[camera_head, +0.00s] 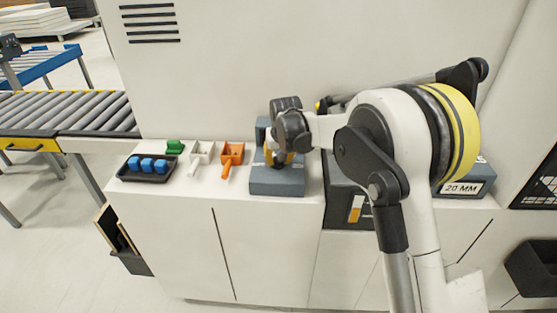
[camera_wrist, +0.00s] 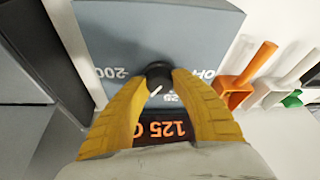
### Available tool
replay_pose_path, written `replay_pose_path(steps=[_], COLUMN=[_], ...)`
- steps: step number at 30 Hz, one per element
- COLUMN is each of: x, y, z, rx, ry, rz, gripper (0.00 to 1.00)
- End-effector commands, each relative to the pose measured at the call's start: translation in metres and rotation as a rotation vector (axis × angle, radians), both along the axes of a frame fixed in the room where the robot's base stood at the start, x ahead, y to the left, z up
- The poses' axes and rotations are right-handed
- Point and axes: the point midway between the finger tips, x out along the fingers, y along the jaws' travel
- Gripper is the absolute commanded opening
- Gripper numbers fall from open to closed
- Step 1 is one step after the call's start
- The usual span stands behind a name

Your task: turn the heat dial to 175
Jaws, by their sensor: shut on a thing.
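The heat dial (camera_wrist: 159,72) is a black round knob on a blue-grey control box (camera_wrist: 190,18). In the wrist view my gripper (camera_wrist: 159,78) has its yellow fingers shut on the dial from both sides. A short white pointer line shows by the knob, slanting to the lower left in that view. Printed marks "200" and part of "OFF" show upside down; another mark beside the pointer is partly hidden. The orange display (camera_wrist: 160,130) reads 125 C, upside down. In the head view the control box (camera_head: 278,184) stands on the counter, and my wrist hides the dial.
Left of the box stand an orange scoop-shaped holder (camera_head: 232,155), a white one (camera_head: 201,153) and a green one (camera_head: 175,147). A black tray (camera_head: 128,174) holds blue blocks. A grey box labelled 20 MM (camera_head: 462,189) stands at right, behind my arm.

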Motion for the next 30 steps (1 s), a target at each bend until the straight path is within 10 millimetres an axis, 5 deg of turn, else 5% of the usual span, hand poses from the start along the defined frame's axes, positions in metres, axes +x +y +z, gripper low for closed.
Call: replay_pose_path(steps=[9, 10, 12, 23, 30], x=[0.0, 0.0, 0.0, -0.002, -0.019], y=[0.0, 0.0, 0.0, 0.0, -0.004], z=[0.0, 0.0, 0.0, 0.005, 0.045], rx=[0.0, 0.0, 0.0, 0.0, 0.0], ry=[0.001, 0.001, 0.001, 0.001, 0.001], rz=[0.0, 0.0, 0.0, 0.0, 0.0], gripper=[0.0, 0.39, 0.55, 0.55, 0.55])
